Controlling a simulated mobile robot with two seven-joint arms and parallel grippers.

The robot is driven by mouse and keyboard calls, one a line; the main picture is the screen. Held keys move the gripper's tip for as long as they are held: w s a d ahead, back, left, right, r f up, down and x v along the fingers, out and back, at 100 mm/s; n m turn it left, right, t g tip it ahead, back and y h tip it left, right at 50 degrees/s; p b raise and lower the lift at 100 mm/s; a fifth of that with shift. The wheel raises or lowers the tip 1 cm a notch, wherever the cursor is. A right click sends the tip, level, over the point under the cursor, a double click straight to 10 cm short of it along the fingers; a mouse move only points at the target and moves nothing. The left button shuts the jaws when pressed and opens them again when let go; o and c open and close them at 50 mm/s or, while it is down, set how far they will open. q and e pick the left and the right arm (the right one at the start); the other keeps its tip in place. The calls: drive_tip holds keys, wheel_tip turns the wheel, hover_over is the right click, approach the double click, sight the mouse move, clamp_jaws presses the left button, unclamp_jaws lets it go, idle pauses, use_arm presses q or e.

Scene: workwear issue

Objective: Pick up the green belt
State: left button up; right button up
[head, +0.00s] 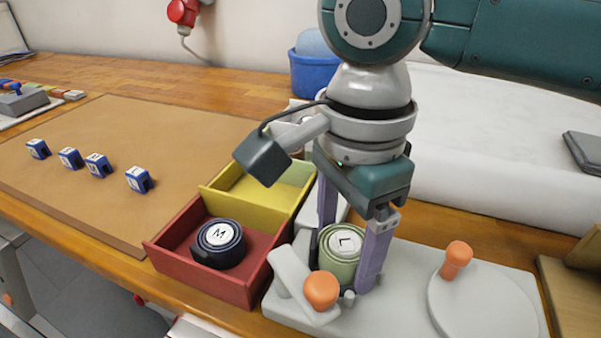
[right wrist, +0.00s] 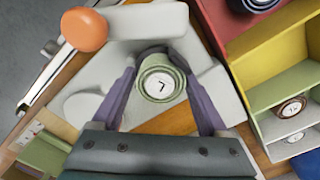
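The green belt (head: 338,268) is a rolled coil with a white L label on top. It sits upright on a grey fixture (head: 400,295), and in the right wrist view the coil (right wrist: 160,97) lies between my fingers. My right gripper (head: 343,275) points down with one purple finger on each side of the coil. The fingers look spread, with narrow gaps to the coil in the right wrist view (right wrist: 161,72). Part of the far finger is hidden behind the coil in the head view. My left gripper is not in view.
A red bin (head: 178,262) left of the fixture holds a dark blue coil (head: 219,243) marked M. A yellow bin (head: 240,193) adjoins it. Orange knobs (head: 321,290) stand close to the gripper. Several blue blocks lie on the brown mat (head: 90,210).

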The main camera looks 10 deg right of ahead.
drive_tip(key=c, duration=0.9)
